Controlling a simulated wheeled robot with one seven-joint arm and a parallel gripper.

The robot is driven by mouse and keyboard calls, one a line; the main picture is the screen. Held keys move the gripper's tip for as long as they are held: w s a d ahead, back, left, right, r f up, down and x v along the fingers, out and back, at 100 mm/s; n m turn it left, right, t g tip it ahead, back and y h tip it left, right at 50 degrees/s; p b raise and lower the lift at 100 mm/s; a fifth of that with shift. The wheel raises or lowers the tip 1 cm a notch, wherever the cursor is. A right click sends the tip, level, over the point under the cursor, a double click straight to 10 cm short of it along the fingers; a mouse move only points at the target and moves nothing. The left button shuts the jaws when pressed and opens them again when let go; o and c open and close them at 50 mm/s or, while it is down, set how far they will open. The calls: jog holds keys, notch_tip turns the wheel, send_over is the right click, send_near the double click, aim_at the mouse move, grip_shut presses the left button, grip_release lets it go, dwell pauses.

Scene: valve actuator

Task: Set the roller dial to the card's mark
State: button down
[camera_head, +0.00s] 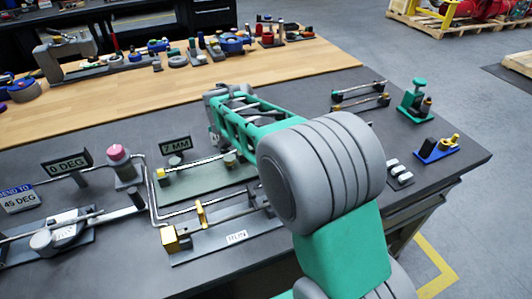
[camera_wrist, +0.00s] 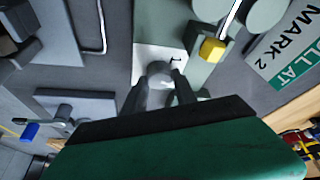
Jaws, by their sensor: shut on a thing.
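The roller dial's round grey knob (camera_wrist: 160,69) sits on a white plate (camera_wrist: 148,52) in the wrist view. A dark mark like a "1" shows on the plate just above the knob. My gripper (camera_wrist: 161,76) has its two dark fingers closed around the knob, one on each side. The card (camera_wrist: 290,50) at the right is partly cut off; its visible text reads "LL AT MARK 2". In the head view my arm hides the dial and my fingertips.
A yellow block (camera_wrist: 213,49) is close right of the dial, with a rod above it. A blue-tipped lever (camera_wrist: 30,131) is at lower left. In the head view, the "7 MM" sign (camera_head: 176,146), the pink knob (camera_head: 117,153) and bent tubing crowd the dark bench left of my arm.

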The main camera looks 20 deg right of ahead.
jog(key=c, duration=1)
grip_release()
jog(key=v, duration=0.7)
jog(key=shift+a+r, duration=0.15)
jog(key=shift+r, duration=0.2)
jog(key=shift+s, duration=0.1)
